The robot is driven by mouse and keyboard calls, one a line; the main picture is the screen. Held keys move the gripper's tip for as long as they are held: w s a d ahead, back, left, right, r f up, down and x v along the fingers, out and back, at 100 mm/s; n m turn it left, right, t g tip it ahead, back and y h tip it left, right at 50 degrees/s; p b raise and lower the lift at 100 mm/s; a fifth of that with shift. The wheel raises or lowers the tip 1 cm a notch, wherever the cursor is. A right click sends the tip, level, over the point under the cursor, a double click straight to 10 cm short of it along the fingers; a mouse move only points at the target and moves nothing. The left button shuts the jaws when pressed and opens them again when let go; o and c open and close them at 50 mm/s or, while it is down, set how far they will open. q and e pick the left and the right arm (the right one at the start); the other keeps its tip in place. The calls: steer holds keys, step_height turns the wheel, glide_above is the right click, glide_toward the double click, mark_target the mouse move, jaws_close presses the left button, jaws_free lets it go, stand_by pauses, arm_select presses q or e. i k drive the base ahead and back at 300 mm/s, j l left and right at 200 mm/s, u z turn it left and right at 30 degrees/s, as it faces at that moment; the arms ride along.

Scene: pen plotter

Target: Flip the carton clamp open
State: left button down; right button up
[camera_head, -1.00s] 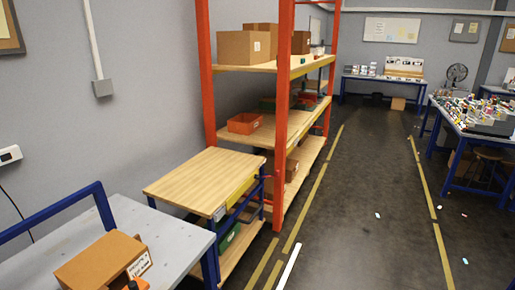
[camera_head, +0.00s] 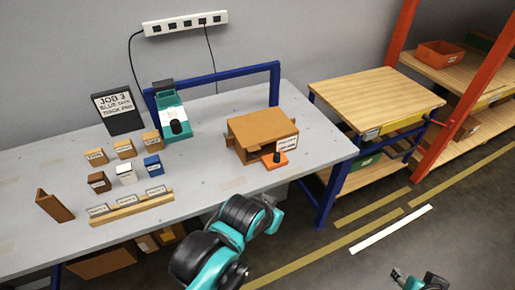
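A brown cardboard carton (camera_head: 262,126) sits on the right part of the grey workbench. An orange clamp (camera_head: 272,161) with a black knob is at its front right, below a small white label (camera_head: 287,144). I cannot tell from here how the clamp's lever stands. A black and teal arm of mine (camera_head: 238,228) rises from the bottom, in front of the bench and apart from the carton; no fingers show on it. A part of my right arm, seemingly its gripper (camera_head: 405,278), shows at the bottom right over the floor, far from the clamp; its fingers are unclear.
The grey bench (camera_head: 225,165) also holds a teal and black device (camera_head: 171,112), a job sign (camera_head: 118,108), several small labelled blocks and a wooden rack (camera_head: 132,208). A blue rail (camera_head: 225,75) runs behind. A wooden-topped table (camera_head: 372,95) stands to the right.

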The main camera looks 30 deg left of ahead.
mark_target(277, 159)
steer(key=k+u, duration=0.15)
steer(key=u, duration=0.7)
steer(key=i+j+u, duration=0.1)
steer(key=i+u, duration=0.25)
steer(key=i, duration=0.55)
